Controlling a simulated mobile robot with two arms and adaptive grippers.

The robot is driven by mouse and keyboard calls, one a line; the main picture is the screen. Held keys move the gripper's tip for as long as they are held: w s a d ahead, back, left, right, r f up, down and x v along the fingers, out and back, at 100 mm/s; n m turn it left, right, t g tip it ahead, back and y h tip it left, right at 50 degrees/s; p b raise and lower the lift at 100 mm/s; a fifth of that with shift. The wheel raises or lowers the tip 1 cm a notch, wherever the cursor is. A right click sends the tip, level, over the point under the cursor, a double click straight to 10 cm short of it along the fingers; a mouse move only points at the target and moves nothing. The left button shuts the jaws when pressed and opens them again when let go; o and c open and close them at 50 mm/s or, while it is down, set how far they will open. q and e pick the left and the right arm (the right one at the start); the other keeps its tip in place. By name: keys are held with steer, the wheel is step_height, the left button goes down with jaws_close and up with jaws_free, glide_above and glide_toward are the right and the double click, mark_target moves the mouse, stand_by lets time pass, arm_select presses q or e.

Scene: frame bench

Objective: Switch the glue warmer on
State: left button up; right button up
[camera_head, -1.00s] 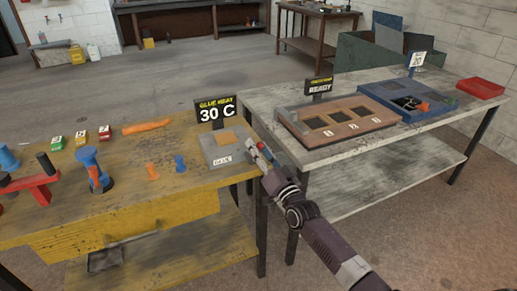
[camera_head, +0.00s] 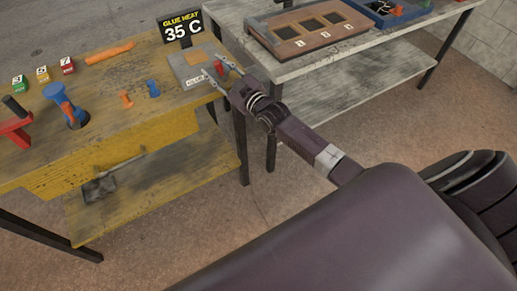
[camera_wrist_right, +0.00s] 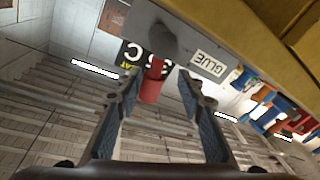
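A red part (camera_head: 219,67) shows at the warmer's right side. My right gripper (camera_head: 213,66) is open at that side, its fingers spread around the red part. My left gripper is not in view.
The yellow bench (camera_head: 115,105) holds orange and blue pegs, an orange tube, numbered small boxes and a red stand. A grey table (camera_head: 232,20) with a brown framed tray (camera_head: 308,32) stands right of it, across a narrow gap. My arm fills the lower right.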

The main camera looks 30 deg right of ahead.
steer(key=n, duration=0.1)
steer(key=a+n+p, duration=0.1)
steer(key=shift+f+n+g, duration=0.25)
steer(key=shift+n+g, duration=0.05)
steer(key=shift+n, duration=0.1)
steer(key=f+b+v, duration=0.1)
steer(key=v, duration=0.7)
arm_select(q)
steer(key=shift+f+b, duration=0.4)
steer(key=shift+b, duration=0.25)
arm_select(e)
steer(key=s+d+f+m+g+h, duration=0.1)
steer(key=s+f, duration=0.3)
steer(key=f, duration=0.6)
steer(key=s+d+f+m+g+h, duration=0.1)
steer(key=s+f+g, duration=0.2)
steer(key=f, duration=0.7)
steer(key=s+d+f+m+g, duration=0.1)
steer(key=s+f, duration=0.3)
steer(key=f, duration=0.7)
steer(key=shift+s+m+g+h, duration=0.3)
steer(key=shift+m+g+h, duration=0.1)
steer(key=shift+m+g, duration=0.2)
steer(key=shift+d, duration=0.1)
